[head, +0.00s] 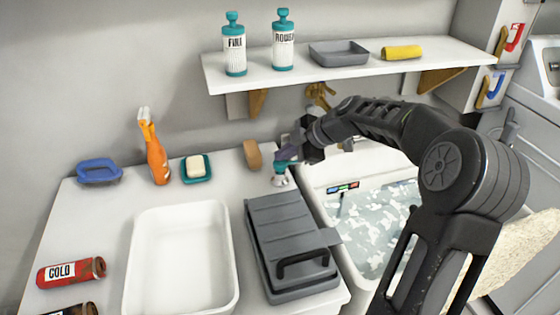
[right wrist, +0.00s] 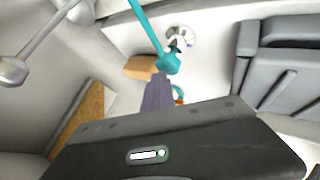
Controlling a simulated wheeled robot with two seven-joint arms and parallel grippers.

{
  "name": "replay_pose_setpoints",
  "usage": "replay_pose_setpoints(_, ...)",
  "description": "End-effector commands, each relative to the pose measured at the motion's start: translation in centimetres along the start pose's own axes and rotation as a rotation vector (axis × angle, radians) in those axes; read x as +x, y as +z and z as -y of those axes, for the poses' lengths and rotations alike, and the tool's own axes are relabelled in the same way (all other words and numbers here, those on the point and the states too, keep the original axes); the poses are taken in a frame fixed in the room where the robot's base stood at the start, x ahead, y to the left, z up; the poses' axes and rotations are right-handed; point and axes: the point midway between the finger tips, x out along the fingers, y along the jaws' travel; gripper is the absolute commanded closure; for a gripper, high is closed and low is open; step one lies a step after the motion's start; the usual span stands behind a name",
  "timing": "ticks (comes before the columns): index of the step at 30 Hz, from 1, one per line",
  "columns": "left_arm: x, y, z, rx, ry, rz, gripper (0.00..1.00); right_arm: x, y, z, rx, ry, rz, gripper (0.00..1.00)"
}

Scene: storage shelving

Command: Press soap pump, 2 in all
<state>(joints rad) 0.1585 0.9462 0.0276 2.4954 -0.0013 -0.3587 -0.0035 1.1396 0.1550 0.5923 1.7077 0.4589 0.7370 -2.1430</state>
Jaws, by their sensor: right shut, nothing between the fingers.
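A soap pump with a teal head and a pale base (head: 280,181) stands on the counter beside the sink. In the right wrist view, teal pump parts (right wrist: 168,62) show close to my gripper. My right gripper (head: 287,157) is shut and empty, pointing down right at the teal head. Its purple-grey finger (right wrist: 158,95) shows in the wrist view; whether it touches the pump I cannot tell. Two white bottles with teal pump tops, one on the left (head: 234,50) and one on the right (head: 283,47), stand upright on the shelf. My left gripper is out of view.
A grey toolbox (head: 275,222) and a white tub (head: 135,250) stand on the counter. A sponge (head: 252,155), soap dish (head: 208,176) and orange spray bottle (head: 157,163) are behind. The sink (head: 345,262) holds camouflage cloth. A shelf (head: 225,82) overhangs the back.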

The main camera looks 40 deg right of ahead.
Motion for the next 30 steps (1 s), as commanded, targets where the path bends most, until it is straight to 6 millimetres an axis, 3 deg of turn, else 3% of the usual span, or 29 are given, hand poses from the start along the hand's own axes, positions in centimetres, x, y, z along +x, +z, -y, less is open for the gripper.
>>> replay_pose_setpoints(30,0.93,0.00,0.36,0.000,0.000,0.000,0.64,0.64,0.59,0.63,0.002,-0.005,0.001,1.00)
